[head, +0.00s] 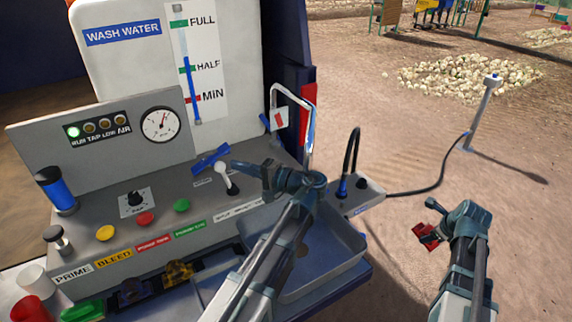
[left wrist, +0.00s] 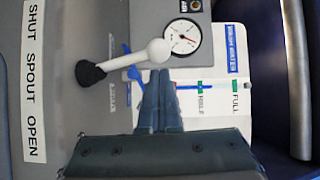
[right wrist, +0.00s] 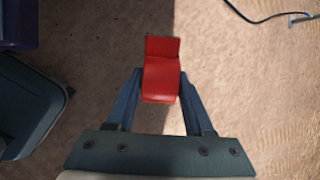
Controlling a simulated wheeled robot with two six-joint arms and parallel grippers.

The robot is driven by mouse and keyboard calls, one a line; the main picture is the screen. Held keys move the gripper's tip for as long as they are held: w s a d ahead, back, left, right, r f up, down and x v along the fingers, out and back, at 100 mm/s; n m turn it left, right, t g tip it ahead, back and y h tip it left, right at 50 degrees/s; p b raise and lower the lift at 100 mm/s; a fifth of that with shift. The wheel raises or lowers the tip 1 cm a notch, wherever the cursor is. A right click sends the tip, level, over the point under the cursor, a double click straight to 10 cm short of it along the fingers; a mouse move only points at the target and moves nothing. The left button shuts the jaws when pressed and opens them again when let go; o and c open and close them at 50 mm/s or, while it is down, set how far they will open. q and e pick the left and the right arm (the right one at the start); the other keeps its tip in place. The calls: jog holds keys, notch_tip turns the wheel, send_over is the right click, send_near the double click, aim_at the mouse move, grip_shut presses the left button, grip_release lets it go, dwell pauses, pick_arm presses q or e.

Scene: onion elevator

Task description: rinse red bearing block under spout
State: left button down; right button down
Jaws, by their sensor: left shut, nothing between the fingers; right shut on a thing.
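The red bearing block (right wrist: 161,72) is gripped between the fingers of my right gripper (head: 432,222), off to the right of the panel over bare ground; it also shows small in the head view (head: 425,236). My left gripper (head: 243,168) is shut and empty, its tips close to the white-knobbed spout lever (head: 227,178). In the left wrist view the lever (left wrist: 130,57) lies just past the closed fingertips (left wrist: 160,75), beside a SHUT SPOUT OPEN label; contact cannot be told. The bent metal spout (head: 308,110) rises behind the basin (head: 325,265).
The wash water tank (head: 140,60) stands behind the panel with its gauge (head: 160,124). A blue tap handle (head: 211,159) is near the lever. A small box with a black cable (head: 356,190) sits right of the basin. Open ground lies to the right.

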pick_arm(q)
jog(key=shift+s+a, duration=0.15)
jog(key=shift+a, duration=0.15)
jog(key=shift+s+a, duration=0.55)
jog(key=shift+a, duration=0.25)
jog(key=v, duration=1.2)
jog(key=shift+s, duration=0.1)
